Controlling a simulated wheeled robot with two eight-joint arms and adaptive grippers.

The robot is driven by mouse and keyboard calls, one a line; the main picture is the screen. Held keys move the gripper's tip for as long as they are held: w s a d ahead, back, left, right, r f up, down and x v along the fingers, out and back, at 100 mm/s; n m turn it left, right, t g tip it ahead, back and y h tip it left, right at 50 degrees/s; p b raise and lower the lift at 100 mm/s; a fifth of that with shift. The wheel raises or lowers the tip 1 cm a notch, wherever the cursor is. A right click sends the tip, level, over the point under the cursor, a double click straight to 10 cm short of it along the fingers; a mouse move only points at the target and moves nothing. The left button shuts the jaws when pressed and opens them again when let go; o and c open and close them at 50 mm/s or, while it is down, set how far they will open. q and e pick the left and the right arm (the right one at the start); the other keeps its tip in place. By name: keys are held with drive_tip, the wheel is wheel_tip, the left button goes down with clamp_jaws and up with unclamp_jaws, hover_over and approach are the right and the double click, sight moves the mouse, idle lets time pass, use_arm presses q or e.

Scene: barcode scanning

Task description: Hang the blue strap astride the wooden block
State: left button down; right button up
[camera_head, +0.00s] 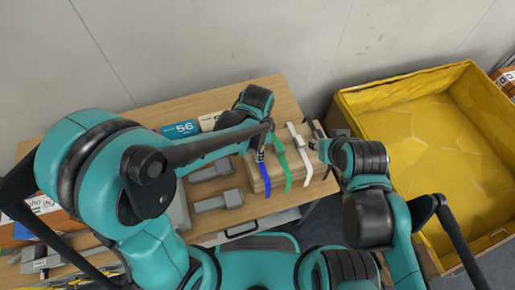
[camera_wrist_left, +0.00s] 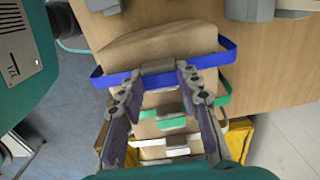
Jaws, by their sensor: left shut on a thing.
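The wooden block (camera_head: 276,178) lies on the table in the head view, with its curved top also visible in the left wrist view (camera_wrist_left: 150,42). The blue strap (camera_head: 263,173) is the leftmost of the straps at the block. In the left wrist view the blue strap (camera_wrist_left: 112,79) spans the block's width, with its ends bent out past both sides. My left gripper (camera_wrist_left: 163,68) is shut on the strap's grey middle piece. How firmly the strap rests on the block is unclear. My right gripper (camera_head: 317,133) is beside the block on the right, its jaw state unclear.
A green strap (camera_head: 280,153) and a white strap (camera_head: 300,152) sit across the block, right of the blue one. Grey scanner-like objects (camera_head: 218,201) and a blue box (camera_head: 181,128) are left of it. A large yellow bin (camera_head: 400,85) stands right of the table.

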use_arm(q)
drive_tip(key=shift+f, duration=0.2)
drive_tip(key=c, duration=1)
unclamp_jaws()
drive_tip(key=shift+r, duration=0.1)
wheel_tip(320, 180, up, 12)
drive_tip(key=shift+f, duration=0.1)
